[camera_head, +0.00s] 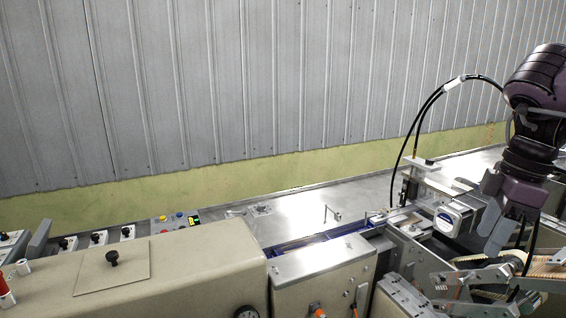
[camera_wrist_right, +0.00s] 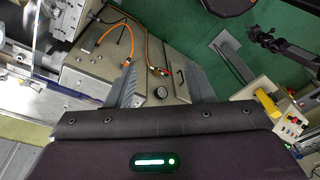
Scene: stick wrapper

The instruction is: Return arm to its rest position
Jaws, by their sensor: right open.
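My right arm (camera_head: 535,110) comes in from the right in the head view, dark purple, over the right part of the machine. Its lower end is among grey machine parts, so the fingertips are hard to pick out there. In the right wrist view, my right gripper (camera_wrist_right: 161,70) shows its two grey ribbed fingers spread apart. Nothing is between them. Behind and beyond them is a beige machine housing (camera_wrist_right: 105,60) with orange cables and a round gauge. My left gripper does not show.
A steel table (camera_head: 300,215) runs along the corrugated wall (camera_head: 200,80). A long beige housing (camera_head: 180,265) fills the front left. A white-faced unit (camera_head: 447,220) with black cables stands close to my right arm. The wrist view also shows green floor (camera_wrist_right: 195,25) and a button box (camera_wrist_right: 290,125).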

